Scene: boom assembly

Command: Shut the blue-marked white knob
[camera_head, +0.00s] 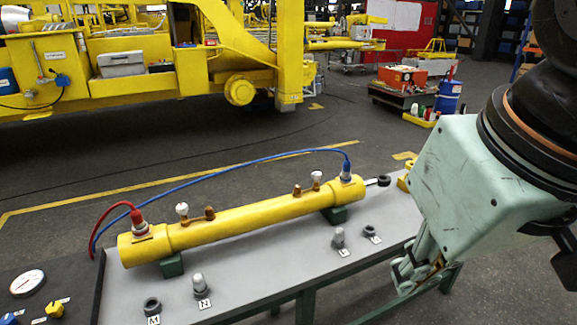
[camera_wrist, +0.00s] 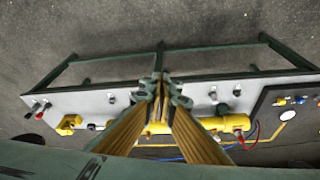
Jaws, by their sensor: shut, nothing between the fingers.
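A yellow cylinder (camera_head: 250,215) lies across the grey bench. Two white knobs stand on it: one (camera_head: 182,209) near the red-hose end and one (camera_head: 316,177) near the blue-hose end. I see no clear blue mark on either; the right one is closer to the blue fitting (camera_head: 347,168). My gripper (camera_head: 402,284) hangs at the right, beyond the bench's front edge, apart from both knobs. Its fingers are together with nothing between them in the wrist view (camera_wrist: 160,88). There the fingers hide part of the cylinder (camera_wrist: 235,123).
The grey bench (camera_head: 255,288) carries loose fittings by labels along its front. A dark panel with a gauge (camera_head: 27,283) and yellow valve (camera_head: 54,310) adjoins the left side.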

